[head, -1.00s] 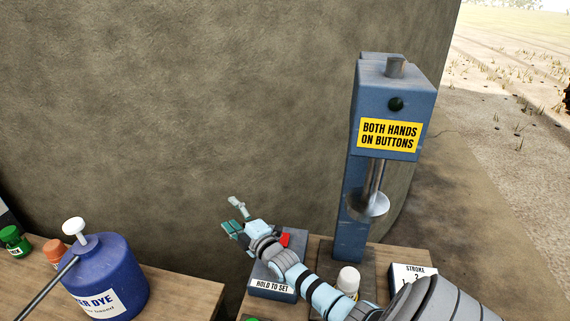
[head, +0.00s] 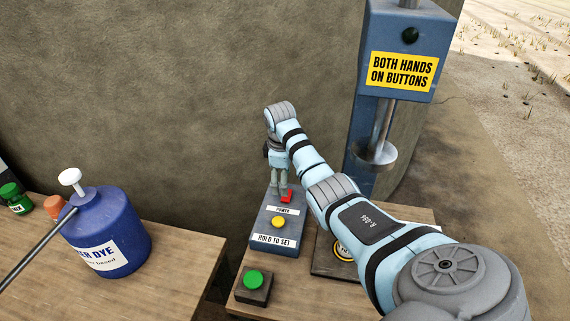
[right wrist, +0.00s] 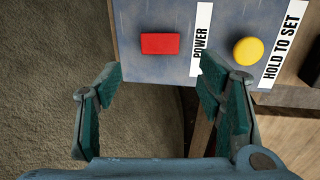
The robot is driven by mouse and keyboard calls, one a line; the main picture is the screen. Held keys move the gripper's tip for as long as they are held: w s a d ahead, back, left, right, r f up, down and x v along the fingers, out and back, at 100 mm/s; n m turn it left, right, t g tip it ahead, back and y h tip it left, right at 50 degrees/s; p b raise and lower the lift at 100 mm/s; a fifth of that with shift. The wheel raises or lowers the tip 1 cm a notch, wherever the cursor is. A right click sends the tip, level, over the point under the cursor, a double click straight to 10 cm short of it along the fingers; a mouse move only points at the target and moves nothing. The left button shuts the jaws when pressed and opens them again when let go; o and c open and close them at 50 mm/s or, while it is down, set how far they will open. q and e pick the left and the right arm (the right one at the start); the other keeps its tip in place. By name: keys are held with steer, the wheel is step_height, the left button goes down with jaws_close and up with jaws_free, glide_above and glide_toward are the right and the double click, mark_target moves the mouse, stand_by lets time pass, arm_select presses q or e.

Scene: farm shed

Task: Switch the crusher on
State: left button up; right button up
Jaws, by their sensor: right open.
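The crusher (head: 352,115) is a tall blue press with a round metal ram and a yellow sign reading "BOTH HANDS ON BUTTONS". A blue control box (head: 263,224) stands left of it, with a red switch (head: 288,197) beside the "POWER" label and a yellow button (head: 278,222). My right gripper (head: 280,189) points down at the red switch end of the box. In the right wrist view the red switch (right wrist: 160,44) lies ahead, beyond the open, empty fingers (right wrist: 163,88); no contact shows. My left gripper is out of view.
A green button (head: 254,279) on a dark block sits at the front of the wooden table (head: 285,297). A blue dye jug (head: 112,232) stands on another table at left. The wall (head: 190,80) rises behind. My right arm hides part of the crusher's base.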

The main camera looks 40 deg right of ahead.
steer(key=f, duration=0.2)
steer(key=f+b, duration=0.1)
steer(key=f, duration=0.3)
steer(key=shift+w+d+f, duration=0.1)
steer(key=shift+w+d, duration=0.15)
steer(key=shift+d, duration=0.1)
